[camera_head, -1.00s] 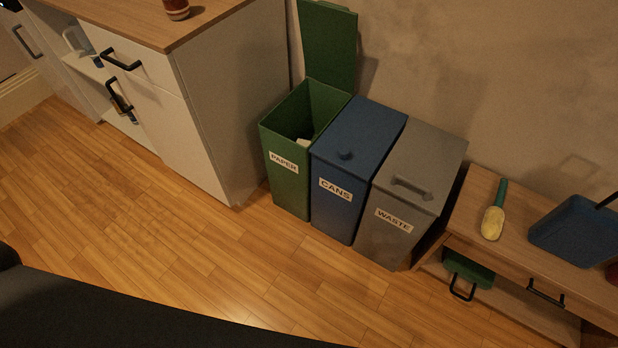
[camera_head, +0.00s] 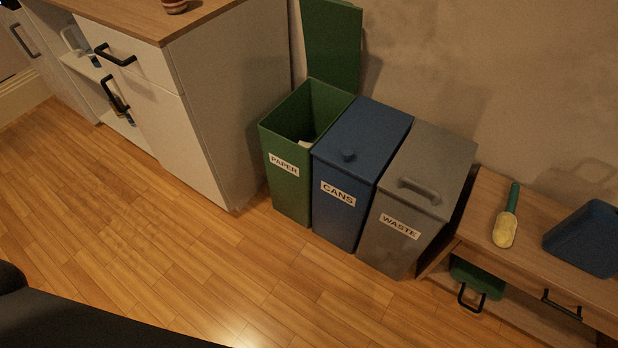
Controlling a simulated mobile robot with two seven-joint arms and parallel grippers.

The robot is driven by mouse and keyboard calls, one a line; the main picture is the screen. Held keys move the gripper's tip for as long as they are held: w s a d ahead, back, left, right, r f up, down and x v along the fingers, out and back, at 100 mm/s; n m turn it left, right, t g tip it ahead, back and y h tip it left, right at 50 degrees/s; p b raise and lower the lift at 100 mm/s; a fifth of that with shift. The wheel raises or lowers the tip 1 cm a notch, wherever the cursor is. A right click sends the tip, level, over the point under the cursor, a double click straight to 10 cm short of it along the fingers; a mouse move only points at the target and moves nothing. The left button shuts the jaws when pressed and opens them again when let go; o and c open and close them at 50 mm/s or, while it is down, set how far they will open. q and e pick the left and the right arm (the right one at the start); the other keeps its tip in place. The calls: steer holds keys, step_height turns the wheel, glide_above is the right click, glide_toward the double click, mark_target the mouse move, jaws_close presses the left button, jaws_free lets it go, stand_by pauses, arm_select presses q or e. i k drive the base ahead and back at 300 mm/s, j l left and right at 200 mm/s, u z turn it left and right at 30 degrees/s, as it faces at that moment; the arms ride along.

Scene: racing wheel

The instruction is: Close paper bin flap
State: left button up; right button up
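The green paper bin (camera_head: 287,178) stands between the white cabinet and the blue bin, with its PAPER label facing me. Its green flap (camera_head: 333,42) stands upright, open, at the back of the bin against the wall. The bin's mouth is uncovered, and a small pale item (camera_head: 304,143) shows inside. Neither gripper is in view. A dark part of my own body covers the lower left edge, far from the bin.
The blue cans bin (camera_head: 338,208) and grey waste bin (camera_head: 390,240) stand to the right, lids closed. A white cabinet (camera_head: 225,110) is close on the left. A low wooden bench (camera_head: 484,215) with a brush (camera_head: 506,225) is at right. The wooden floor in front is clear.

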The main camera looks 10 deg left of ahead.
mark_target(331, 29)
steer(key=i+j, duration=0.4)
steer(key=i, duration=0.15)
steer(key=i+j, duration=0.45)
steer(key=z, duration=0.9)
steer(key=i+j, duration=0.05)
